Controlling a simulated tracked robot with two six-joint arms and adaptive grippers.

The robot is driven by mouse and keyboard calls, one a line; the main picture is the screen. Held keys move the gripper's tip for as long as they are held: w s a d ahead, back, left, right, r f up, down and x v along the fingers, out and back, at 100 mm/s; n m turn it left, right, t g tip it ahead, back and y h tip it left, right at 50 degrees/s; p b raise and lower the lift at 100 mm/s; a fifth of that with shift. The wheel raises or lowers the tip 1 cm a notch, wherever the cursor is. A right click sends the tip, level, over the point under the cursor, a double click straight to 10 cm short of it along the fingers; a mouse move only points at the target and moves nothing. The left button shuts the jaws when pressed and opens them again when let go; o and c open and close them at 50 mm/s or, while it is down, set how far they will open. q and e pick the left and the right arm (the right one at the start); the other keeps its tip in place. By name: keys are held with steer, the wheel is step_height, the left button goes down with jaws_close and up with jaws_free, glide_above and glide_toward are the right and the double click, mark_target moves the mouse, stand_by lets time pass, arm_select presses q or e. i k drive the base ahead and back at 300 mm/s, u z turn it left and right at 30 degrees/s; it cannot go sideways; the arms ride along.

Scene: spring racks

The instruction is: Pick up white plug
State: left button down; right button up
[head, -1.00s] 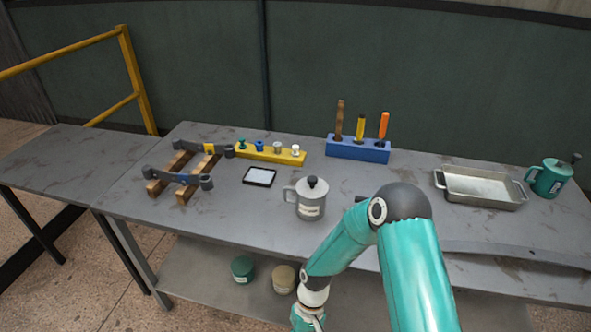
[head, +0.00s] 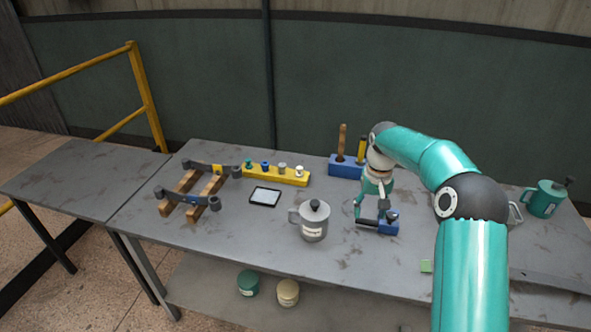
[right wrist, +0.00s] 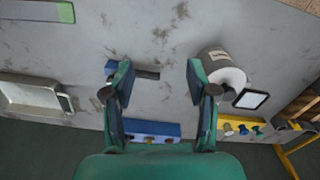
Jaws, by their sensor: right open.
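The white plug (head: 299,170) stands upright at the right end of the yellow rack (head: 272,175) in the head view. Grey, blue and green plugs stand to its left in the same rack. The right wrist view shows part of the yellow rack (right wrist: 268,123) at the right; I cannot make out the white plug there. My right gripper (head: 372,212) is over the table, to the right of the rack and apart from it. Its fingers (right wrist: 158,85) are spread, with nothing held between them. My left gripper is not in view.
A grey lidded mug (head: 314,222) stands between the rack and my gripper, towards the front. A blue block with tools (head: 344,168) is behind my gripper. A blue and dark item (head: 389,227) lies by the fingers. A dark-framed tablet (head: 265,196) lies before the rack.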

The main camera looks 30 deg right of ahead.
mark_target(298, 175)
steer(key=i, duration=1.45)
steer(key=z, duration=0.05)
